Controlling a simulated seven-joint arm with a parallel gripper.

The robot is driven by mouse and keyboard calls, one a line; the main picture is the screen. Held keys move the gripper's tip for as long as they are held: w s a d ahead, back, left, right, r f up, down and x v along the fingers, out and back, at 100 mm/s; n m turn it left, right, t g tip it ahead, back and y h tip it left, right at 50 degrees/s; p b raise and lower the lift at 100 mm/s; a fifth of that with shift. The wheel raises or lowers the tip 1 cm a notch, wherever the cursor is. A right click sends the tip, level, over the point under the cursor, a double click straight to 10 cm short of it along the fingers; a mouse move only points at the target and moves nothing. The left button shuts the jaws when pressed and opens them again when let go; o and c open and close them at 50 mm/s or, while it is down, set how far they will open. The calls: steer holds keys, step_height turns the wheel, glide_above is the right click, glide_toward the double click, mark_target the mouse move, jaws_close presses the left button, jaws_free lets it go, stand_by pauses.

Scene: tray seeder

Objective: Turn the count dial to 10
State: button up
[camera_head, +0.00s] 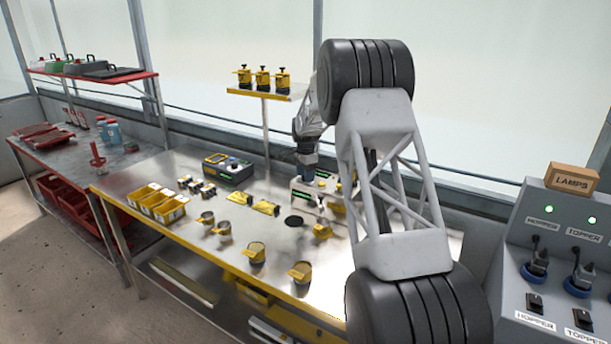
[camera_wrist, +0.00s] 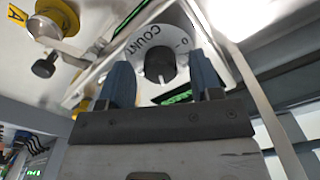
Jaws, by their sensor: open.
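The count dial is a round pale plate (camera_wrist: 142,45) marked COUNT, with a black knob (camera_wrist: 159,66) at its middle, in the wrist view. A "0" shows near the plate's right side; I cannot read the knob's setting or find a 10. My gripper (camera_wrist: 162,72) has two blue fingers, open, one on each side of the knob. They look apart from it, but contact is hard to judge. In the head view my gripper (camera_head: 306,168) points down over a white machine (camera_head: 304,193) on the steel bench; the dial is too small to make out there.
Yellow scoops (camera_head: 256,252) and small yellow parts lie across the bench (camera_head: 180,235). A LAMPS panel (camera_head: 560,230) with plugs and switches stands at the right. In the wrist view a yellow-labelled part (camera_wrist: 60,18) is at upper left.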

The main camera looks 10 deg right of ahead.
steer(key=shift+f, duration=0.2)
steer(key=shift+c, duration=0.4)
steer(key=c, duration=0.8)
steer(key=shift+c, duration=0.2)
